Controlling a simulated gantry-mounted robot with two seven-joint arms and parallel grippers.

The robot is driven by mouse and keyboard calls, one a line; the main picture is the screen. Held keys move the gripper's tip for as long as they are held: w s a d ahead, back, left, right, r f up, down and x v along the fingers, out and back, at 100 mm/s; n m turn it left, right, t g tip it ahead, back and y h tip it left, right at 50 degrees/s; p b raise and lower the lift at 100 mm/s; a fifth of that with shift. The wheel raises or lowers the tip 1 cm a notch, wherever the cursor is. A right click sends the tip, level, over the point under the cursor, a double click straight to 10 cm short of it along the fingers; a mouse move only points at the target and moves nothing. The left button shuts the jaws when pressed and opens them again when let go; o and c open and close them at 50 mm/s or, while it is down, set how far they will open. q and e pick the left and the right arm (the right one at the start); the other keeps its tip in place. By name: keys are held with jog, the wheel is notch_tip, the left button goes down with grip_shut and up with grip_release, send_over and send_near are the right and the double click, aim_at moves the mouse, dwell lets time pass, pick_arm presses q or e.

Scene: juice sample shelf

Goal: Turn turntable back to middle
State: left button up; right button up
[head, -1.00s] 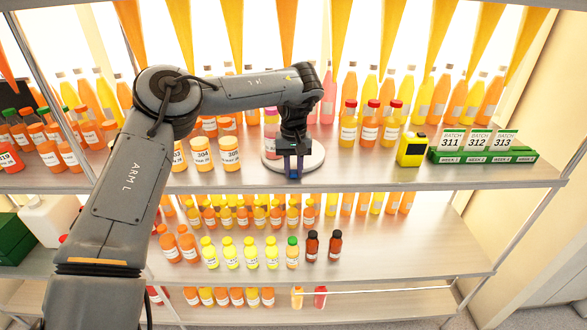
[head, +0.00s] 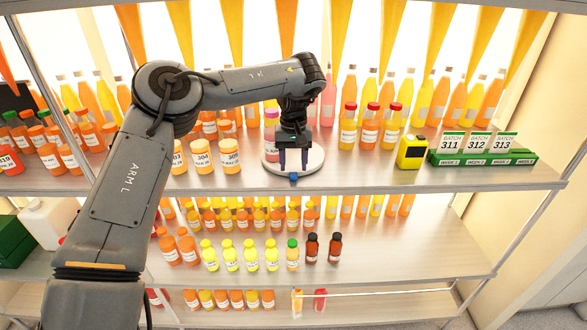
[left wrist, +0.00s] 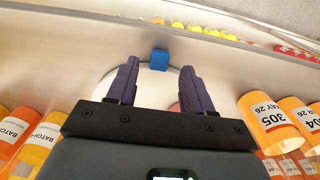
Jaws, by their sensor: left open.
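The white round turntable (head: 308,166) sits on the upper shelf, near the front edge. A small blue block (head: 293,177) is at its front rim, and the blue block also shows in the left wrist view (left wrist: 159,60). A pink bottle (head: 271,128) stands at the turntable's back left. My left gripper (head: 293,172) is open above the turntable, pointing down. In the left wrist view its purple fingers (left wrist: 158,85) are apart, with the blue block beyond the tips and nothing between them. My right gripper is not in view.
Orange jars (head: 230,155) stand left of the turntable. Red-capped bottles (head: 369,128) stand to its right, then a yellow device (head: 411,152) and green boxes with batch cards (head: 479,158). Tall bottles fill the back. The shelf's front strip (head: 380,181) is clear.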

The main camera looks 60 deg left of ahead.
pick_arm(q)
notch_tip(320, 180, up, 8)
jog(key=p, duration=0.1)
jog(key=shift+p, duration=0.3)
dwell(0.3)
